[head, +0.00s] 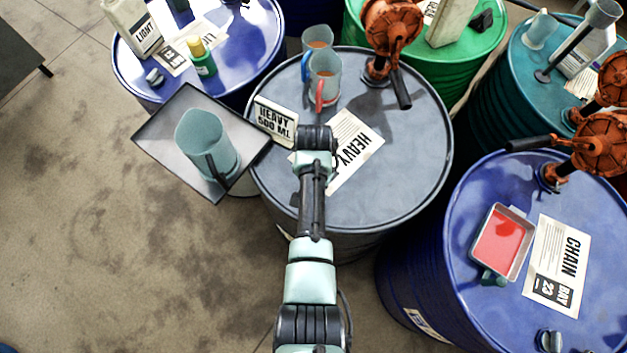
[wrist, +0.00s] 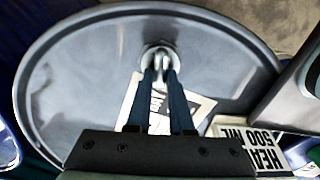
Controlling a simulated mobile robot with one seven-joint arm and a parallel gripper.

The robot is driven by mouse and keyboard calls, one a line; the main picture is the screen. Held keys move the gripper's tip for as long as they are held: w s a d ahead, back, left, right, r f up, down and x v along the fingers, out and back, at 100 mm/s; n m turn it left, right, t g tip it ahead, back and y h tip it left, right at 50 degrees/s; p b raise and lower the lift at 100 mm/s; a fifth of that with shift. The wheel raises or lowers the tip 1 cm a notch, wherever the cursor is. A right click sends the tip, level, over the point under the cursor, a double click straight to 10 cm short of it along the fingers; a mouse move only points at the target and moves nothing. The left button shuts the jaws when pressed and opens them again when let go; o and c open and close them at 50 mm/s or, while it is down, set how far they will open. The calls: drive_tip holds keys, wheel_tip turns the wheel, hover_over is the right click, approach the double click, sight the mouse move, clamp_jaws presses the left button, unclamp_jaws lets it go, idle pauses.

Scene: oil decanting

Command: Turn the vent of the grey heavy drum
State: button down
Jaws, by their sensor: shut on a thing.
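The grey heavy drum (head: 410,150) stands in the middle of the head view, with a "HEAVY" label (head: 356,140) on its top. Its grey top (wrist: 80,75) fills much of the wrist view. The vent (wrist: 158,51), a small round metal fitting, shows near the far rim in the wrist view. My gripper (wrist: 161,76) has its two dark fingers shut on the vent. In the head view my arm's end covers the vent and the fingertips.
A tray (head: 157,122) with a clear jug (head: 207,143) juts out left of the drum. Other drums crowd the right.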

idle(0.3)
drive_tip(key=c, duration=0.8)
unclamp_jaws()
drive_tip(key=shift+r, duration=0.1)
wheel_tip(320, 180, up, 13)
drive_tip(key=b, duration=0.1)
